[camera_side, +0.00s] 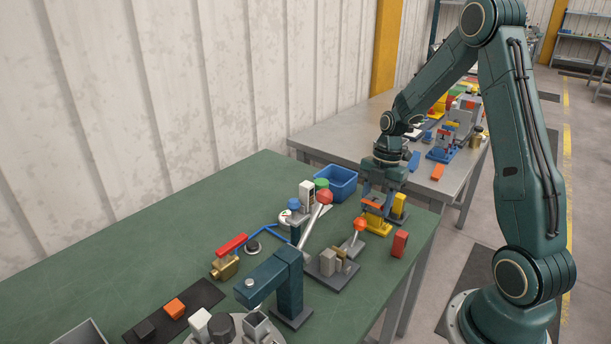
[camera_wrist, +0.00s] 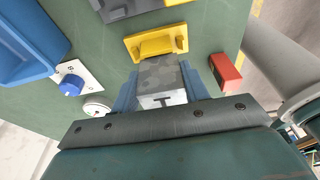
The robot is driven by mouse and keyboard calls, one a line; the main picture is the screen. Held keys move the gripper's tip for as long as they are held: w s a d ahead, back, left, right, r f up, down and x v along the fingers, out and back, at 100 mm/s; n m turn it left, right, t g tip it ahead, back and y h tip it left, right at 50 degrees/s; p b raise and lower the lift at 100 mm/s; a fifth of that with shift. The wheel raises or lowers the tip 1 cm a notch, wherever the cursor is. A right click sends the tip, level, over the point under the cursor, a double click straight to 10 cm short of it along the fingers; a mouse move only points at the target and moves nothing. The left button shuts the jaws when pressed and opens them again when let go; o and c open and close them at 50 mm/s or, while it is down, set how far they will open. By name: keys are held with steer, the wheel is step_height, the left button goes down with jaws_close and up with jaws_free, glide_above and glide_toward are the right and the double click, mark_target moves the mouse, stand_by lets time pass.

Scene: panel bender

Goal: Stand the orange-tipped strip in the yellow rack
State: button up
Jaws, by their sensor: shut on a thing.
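My gripper (camera_side: 373,202) is shut on a strip and holds it above the worktop. In the wrist view the strip (camera_wrist: 161,76) is a mottled grey piece between the blue fingers, its pale near end carrying a dark mark. An orange part (camera_side: 372,204) shows between the fingertips in the side view, low down near the yellow rack. The yellow rack (camera_side: 375,223) stands on the green table just below the gripper. In the wrist view the rack (camera_wrist: 157,44) lies just beyond the strip. I cannot tell whether strip and rack touch.
A red block (camera_side: 400,243) stands right of the rack; a dark grey rack (camera_wrist: 125,6) is beyond it. A blue bin (camera_side: 337,182), an orange-knobbed lever (camera_side: 359,224) and a tall red-knobbed lever (camera_side: 324,197) stand nearby. The table's right edge is close.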

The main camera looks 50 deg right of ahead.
mark_target(376, 198)
steer(key=shift+d+x, duration=0.25)
steer(key=shift+x, duration=1)
stand_by(0.6)
steer(key=o, duration=1.2)
steer(key=shift+f, duration=0.1)
steer(key=shift+a+v, duration=0.3)
steer(key=shift+v, duration=1.15)
steer(key=shift+a+v, duration=0.3)
steer(key=shift+v, duration=1.2)
steer(key=shift+a+v, duration=0.3)
steer(key=shift+v, duration=1.15)
steer(key=shift+r, duration=0.25)
